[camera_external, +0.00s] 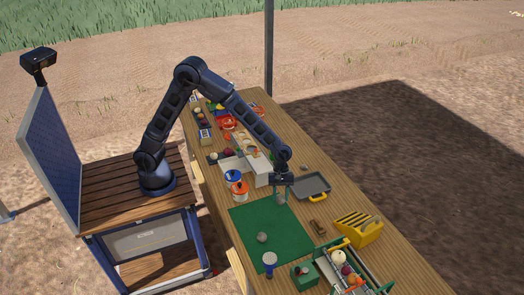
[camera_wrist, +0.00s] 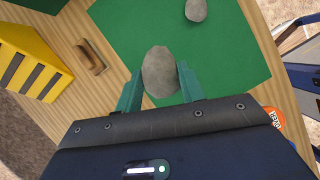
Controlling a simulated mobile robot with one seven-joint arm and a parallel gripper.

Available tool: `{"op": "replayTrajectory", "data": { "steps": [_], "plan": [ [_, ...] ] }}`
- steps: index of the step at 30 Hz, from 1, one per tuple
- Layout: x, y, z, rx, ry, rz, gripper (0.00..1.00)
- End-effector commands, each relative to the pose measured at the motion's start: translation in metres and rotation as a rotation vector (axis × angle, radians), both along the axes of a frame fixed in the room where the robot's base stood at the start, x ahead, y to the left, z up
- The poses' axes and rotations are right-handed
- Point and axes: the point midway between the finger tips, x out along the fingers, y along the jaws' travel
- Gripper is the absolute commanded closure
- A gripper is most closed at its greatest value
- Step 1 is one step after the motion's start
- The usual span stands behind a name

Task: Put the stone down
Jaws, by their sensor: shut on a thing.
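My gripper (camera_wrist: 160,88) is shut on a grey stone (camera_wrist: 160,70), with one teal finger on each side of it in the wrist view. In the external view my gripper (camera_external: 281,194) hangs near the back right edge of the green mat (camera_external: 250,221); the held stone is too small there to make out clearly. A second grey stone (camera_external: 262,237) lies on the mat, and it also shows at the top of the wrist view (camera_wrist: 196,10). The height of the held stone above the surface is hard to tell.
A grey tray with a yellow handle (camera_external: 311,186) lies right of my gripper. A yellow slotted block (camera_external: 358,229) and a small brown wooden piece (camera_external: 318,227) are nearby. Blue and orange cans (camera_external: 236,184) stand left. A crate (camera_external: 350,268) is in front. Much of the mat is clear.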

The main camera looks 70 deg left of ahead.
Motion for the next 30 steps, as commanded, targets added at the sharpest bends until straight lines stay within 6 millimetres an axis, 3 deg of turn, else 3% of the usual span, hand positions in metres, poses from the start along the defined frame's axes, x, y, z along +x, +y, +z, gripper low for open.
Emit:
{"op": "replayTrajectory", "data": {
  "steps": [3,12,23,30],
  "plan": [
    [0.000,0.001,-0.028,0.002,0.004,0.000,0.92],
    [0.000,0.001,-0.087,0.001,0.002,0.001,0.92],
    [0.000,0.001,-0.113,0.000,0.001,0.000,0.92],
    [0.001,0.001,-0.143,0.001,0.002,0.001,0.92]
  ]
}}
